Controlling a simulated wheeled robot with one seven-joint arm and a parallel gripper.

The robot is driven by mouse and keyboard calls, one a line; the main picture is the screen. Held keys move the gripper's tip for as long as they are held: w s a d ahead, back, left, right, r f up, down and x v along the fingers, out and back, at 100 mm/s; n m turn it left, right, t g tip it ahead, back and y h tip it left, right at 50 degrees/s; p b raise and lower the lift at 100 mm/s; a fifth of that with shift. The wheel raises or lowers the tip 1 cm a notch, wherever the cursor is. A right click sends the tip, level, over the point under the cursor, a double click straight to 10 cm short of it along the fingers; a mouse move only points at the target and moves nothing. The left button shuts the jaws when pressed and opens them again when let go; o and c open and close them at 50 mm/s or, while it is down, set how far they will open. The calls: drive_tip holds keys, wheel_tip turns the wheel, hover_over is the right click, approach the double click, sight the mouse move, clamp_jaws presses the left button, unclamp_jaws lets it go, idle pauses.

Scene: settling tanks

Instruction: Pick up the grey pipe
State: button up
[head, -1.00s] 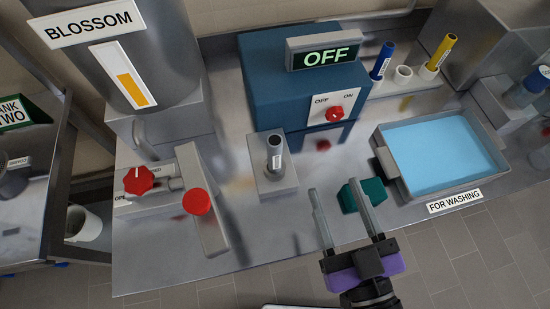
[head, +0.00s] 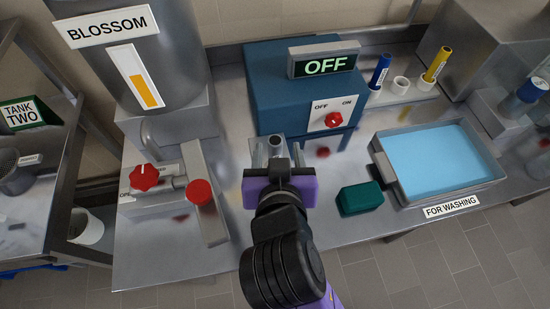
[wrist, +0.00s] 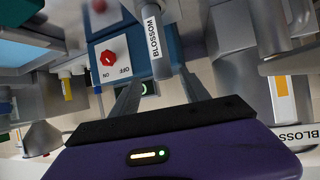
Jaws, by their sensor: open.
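The grey pipe (head: 275,142) stands upright in front of the blue switch box. In the head view only its open top shows clearly, as my arm hides the rest and its grey block holder. In the wrist view the pipe (wrist: 155,38) carries a white label reading BLOSSOM. My gripper (wrist: 160,84) is open and empty. Its two fingers point toward the pipe, one on each side of the pipe's line in the wrist view. I cannot tell whether the pipe is fully between the fingertips or just beyond them.
A red-knobbed valve (head: 146,177) and red-capped post (head: 201,193) stand left. A green block (head: 360,198) and water basin (head: 376,158) are right. Behind are the blue box (head: 262,90) reading OFF and a rack with blue (head: 380,72) and yellow (head: 437,66) pipes.

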sight(275, 139)
drive_tip(key=shift+s+a+f+p+x, duration=0.15)
drive_tip(key=shift+p+x, duration=0.15)
drive_tip(key=shift+x, duration=1)
drive_tip(key=shift+f+p+x, duration=0.1)
drive_tip(key=shift+p+x, duration=0.15)
drive_tip(key=shift+x, duration=1)
drive_tip(key=shift+s+a+f+p+x, duration=0.15)
drive_tip(key=shift+p+x, duration=0.15)
drive_tip(key=shift+x, duration=1)
clamp_jaws()
